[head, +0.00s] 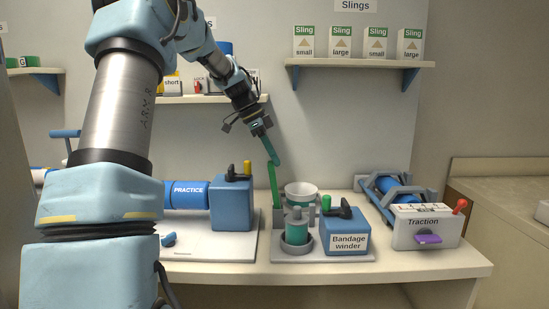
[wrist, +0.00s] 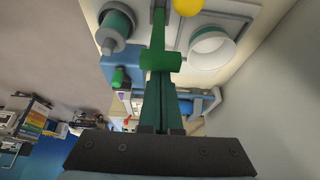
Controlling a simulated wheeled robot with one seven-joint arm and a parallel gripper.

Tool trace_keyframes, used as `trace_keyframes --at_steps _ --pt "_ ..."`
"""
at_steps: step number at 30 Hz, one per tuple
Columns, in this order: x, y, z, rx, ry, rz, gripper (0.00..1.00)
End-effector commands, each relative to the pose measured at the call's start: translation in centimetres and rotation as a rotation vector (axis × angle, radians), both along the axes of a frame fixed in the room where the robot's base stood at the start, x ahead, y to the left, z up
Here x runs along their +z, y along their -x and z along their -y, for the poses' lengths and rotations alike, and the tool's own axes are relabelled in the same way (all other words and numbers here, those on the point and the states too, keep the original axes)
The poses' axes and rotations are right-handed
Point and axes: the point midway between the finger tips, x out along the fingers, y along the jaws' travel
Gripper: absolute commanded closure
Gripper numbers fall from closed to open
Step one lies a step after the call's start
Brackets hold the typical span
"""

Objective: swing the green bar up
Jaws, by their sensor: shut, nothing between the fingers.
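The green bar (head: 273,185) stands nearly upright at the left rear of the bandage winder (head: 347,241), beside a white bowl (head: 301,190). My gripper (head: 276,160) reaches down from above, its teal fingers shut with their tips at the bar's upper end. In the wrist view the shut fingers (wrist: 162,88) point at the bar's green cross piece (wrist: 160,59), and the bar's narrow shaft (wrist: 158,28) runs on beyond it. The fingers are not around the bar. I cannot tell whether the tips touch it.
A teal roll (head: 296,228) stands on the winder's grey base. A blue PRACTICE roller (head: 187,194) with a blue box (head: 232,204) is at left. The Traction unit (head: 425,228) is at right. A shelf with sling boxes (head: 355,63) hangs above.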

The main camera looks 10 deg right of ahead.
Motion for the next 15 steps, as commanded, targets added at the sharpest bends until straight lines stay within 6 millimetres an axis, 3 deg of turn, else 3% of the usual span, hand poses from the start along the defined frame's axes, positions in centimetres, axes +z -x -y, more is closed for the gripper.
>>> trace_keyframes --at_steps 1,4,9,15 --pt "-0.4 -0.3 -0.9 0.011 -0.017 -0.002 1.0" --pt "-0.2 0.0 0.3 0.008 -0.016 -0.002 1.0" --pt "0.4 0.9 4.3 0.0 -0.007 0.0 1.0" --pt "3.3 0.1 1.0 0.008 -0.003 0.004 1.0"
